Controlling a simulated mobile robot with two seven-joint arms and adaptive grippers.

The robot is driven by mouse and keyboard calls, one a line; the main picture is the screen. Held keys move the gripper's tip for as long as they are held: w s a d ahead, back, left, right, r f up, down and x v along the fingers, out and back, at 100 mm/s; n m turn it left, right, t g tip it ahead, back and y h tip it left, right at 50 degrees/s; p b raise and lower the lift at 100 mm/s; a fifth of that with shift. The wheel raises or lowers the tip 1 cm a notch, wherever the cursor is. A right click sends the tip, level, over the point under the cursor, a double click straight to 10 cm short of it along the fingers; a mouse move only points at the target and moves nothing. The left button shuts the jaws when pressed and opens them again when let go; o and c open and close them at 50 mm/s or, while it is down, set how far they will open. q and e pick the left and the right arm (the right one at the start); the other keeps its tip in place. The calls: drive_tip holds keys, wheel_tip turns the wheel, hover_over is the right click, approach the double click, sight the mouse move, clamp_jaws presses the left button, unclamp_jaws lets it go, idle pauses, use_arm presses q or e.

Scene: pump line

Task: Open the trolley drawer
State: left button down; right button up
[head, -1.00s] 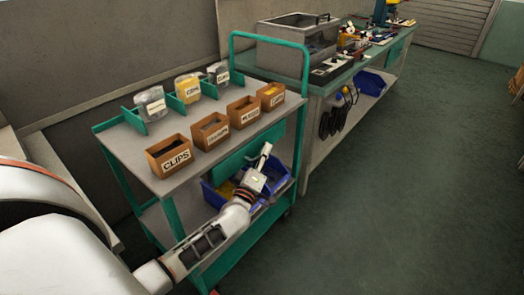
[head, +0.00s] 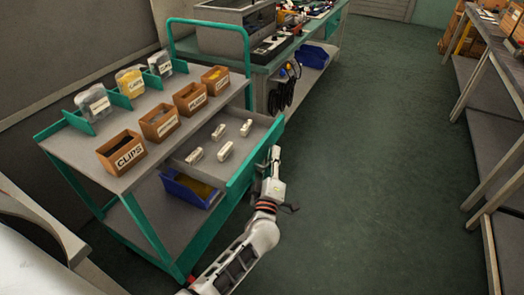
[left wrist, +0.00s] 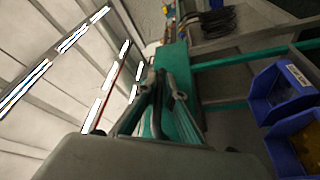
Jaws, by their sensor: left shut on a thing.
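The green trolley (head: 60,130) stands at the left in the head view. Its drawer (head: 238,172) is pulled out from under the top shelf, and several small pale blocks (head: 224,151) lie on its grey floor. My left gripper (head: 275,158) is at the outer side of the green drawer front, shut on the drawer's handle, which the fingers mostly hide. In the left wrist view the fingers (left wrist: 156,95) close against the green front (left wrist: 175,62). My right gripper is out of view.
Labelled bins, including the clips bin (head: 122,152), and jars stand on the trolley top. A blue bin (head: 188,190) sits on the shelf below the drawer. A workbench (head: 260,62) is behind, shelving (head: 490,140) at right. The floor (head: 375,150) between is clear.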

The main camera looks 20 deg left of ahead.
use_arm(q)
drive_tip(key=shift+s+d, duration=0.1)
drive_tip(key=shift+d, duration=0.8)
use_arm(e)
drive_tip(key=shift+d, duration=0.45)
use_arm(q)
drive_tip(key=c, duration=2.4)
unclamp_jaws()
drive_tip(key=shift+c, duration=0.2)
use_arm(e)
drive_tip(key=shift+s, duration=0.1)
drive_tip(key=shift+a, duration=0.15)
use_arm(q)
drive_tip(key=v, duration=1.2)
drive_tip(key=shift+a, duration=0.1)
